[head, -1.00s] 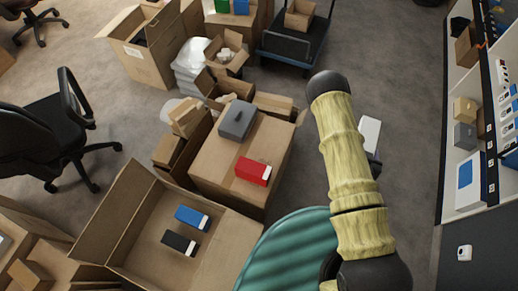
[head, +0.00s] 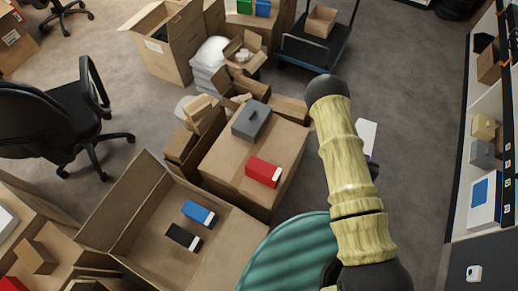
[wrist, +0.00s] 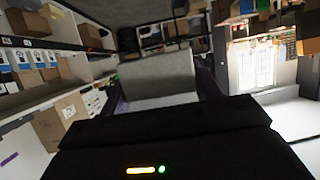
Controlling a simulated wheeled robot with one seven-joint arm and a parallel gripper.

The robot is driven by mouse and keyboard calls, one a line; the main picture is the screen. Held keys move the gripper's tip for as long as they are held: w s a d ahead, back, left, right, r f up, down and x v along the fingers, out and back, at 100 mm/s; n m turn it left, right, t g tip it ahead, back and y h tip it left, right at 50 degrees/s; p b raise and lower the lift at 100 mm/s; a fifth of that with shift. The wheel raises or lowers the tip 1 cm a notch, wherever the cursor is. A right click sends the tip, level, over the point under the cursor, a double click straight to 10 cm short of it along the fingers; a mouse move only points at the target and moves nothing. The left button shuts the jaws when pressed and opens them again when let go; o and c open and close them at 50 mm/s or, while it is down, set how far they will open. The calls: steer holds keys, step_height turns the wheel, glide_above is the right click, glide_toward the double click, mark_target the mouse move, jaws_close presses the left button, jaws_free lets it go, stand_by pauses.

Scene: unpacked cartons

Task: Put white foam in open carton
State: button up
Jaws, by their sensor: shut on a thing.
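The white foam is a pale block (wrist: 158,78) held in my gripper (wrist: 160,92) in the wrist view. My gripper is shut on it, with dark fingers at its sides. In the head view the white foam (head: 366,136) shows partly behind my arm, above the floor, right of the closed carton. An open carton (head: 128,206) stands at the front left with its flap up. A blue box (head: 197,211) and a black box (head: 182,236) lie inside it. Its near right part is hidden by my teal body part.
A closed carton (head: 230,165) bears a grey case (head: 251,120) and a red box (head: 262,171). Another open carton (head: 170,55) stands at the back. A dark cart (head: 315,50), an office chair (head: 60,125) and a shelf (head: 478,110) are around. Floor between cart and shelf is clear.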

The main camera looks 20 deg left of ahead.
steer(key=w+a+f+n+g+y+b, duration=0.2)
steer(key=a+f+n+y+b, duration=0.4)
steer(key=b, duration=1.2)
steer(key=w+a+f+n+g+y+b, duration=0.2)
steer(key=a+f+n+g+y+b, duration=0.3)
steer(key=a+f+b, duration=0.9)
steer(key=a+n+y+b, duration=0.1)
steer(key=a+b, duration=0.3)
steer(key=a, duration=0.2)
steer(key=shift+a, duration=0.35)
steer(key=shift+w+f, duration=0.1)
steer(key=shift+f, duration=0.1)
steer(key=b, duration=0.3)
glide_above(284, 159)
step_height(284, 159, down, 6)
steer(key=shift+f, duration=0.1)
steer(key=shift+f+b, duration=0.85)
steer(key=shift+f, duration=0.9)
steer(key=shift+f, duration=0.15)
